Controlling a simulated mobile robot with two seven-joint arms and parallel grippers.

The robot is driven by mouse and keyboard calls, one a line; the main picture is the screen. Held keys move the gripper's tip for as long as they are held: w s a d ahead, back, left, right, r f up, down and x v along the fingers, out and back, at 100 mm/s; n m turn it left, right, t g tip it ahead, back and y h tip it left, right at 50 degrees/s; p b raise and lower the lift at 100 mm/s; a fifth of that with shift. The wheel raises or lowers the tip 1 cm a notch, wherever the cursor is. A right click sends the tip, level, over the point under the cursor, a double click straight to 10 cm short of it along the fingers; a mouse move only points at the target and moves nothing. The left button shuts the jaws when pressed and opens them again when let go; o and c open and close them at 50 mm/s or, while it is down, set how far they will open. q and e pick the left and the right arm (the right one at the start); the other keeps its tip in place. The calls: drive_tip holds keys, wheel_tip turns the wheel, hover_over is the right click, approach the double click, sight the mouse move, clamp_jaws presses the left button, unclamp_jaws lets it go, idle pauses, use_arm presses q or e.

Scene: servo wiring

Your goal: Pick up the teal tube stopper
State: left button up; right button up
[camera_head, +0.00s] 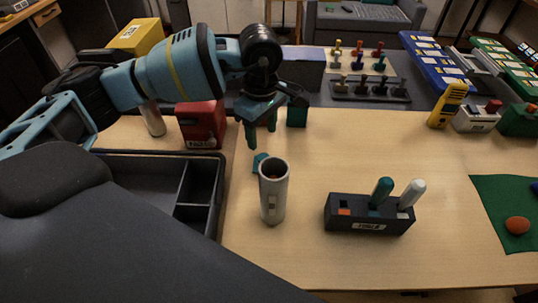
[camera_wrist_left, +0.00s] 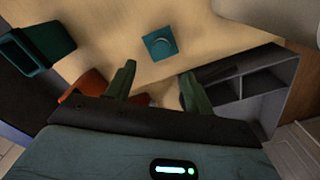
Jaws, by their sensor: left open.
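A small teal block (camera_head: 260,162), which looks like the teal tube stopper, lies on the table just behind the upright grey tube (camera_head: 273,192). The tube partly hides it. In the left wrist view it is a teal square (camera_wrist_left: 160,43) with a curved mark on top, a little beyond the fingertips. My left gripper (camera_head: 262,132) points down behind and above the block. Its green fingers are apart, with nothing between them; they also show in the left wrist view (camera_wrist_left: 158,72). My right gripper is not in view.
A dark divided tray (camera_head: 200,180) is left of the tube. A red box (camera_head: 202,125) and a green box (camera_head: 297,112) stand near my left gripper. A dark rack (camera_head: 345,222) holds teal and white pegs at right.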

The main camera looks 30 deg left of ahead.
sight(264, 157)
use_arm(q)
drive_tip(key=shift+s+f, duration=0.1)
drive_tip(key=shift+s, duration=0.1)
drive_tip(key=shift+f, duration=1.35)
drive_tip(key=shift+d+f, duration=0.1)
drive_tip(key=shift+f, duration=0.25)
drive_tip(key=shift+d+f+p, duration=0.1)
drive_tip(key=shift+f+p, duration=0.25)
drive_tip(key=shift+f, duration=1.8)
drive_tip(key=c, duration=1)
wheel_tip(264, 157, up, 10)
drive_tip(key=shift+r, duration=0.1)
drive_tip(key=shift+c, duration=0.2)
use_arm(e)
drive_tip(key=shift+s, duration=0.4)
